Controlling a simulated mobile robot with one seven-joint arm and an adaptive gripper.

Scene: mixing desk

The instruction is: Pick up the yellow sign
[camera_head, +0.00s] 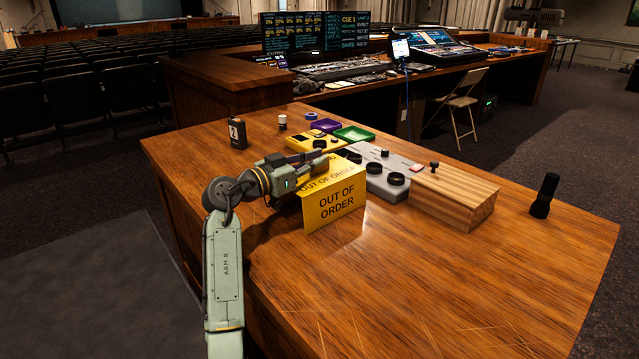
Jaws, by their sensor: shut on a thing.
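The yellow sign (335,207) is a folded tent with "OUT OF ORDER" in black on its faces. It is upright on the near part of the wooden desk, left of the middle. My gripper (318,160) reaches in from the left and is shut on the sign's upper part, near its top fold. The fingers hide part of the sloping rear face. I cannot tell whether the sign's lower edge touches the desk or hangs just above it.
Right behind the sign are a grey box with black knobs (385,177) and a yellow box (313,141). A wooden block (455,196) and black flashlight (544,196) stand right. A black numbered pack (237,134) stands left. The desk's front is clear.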

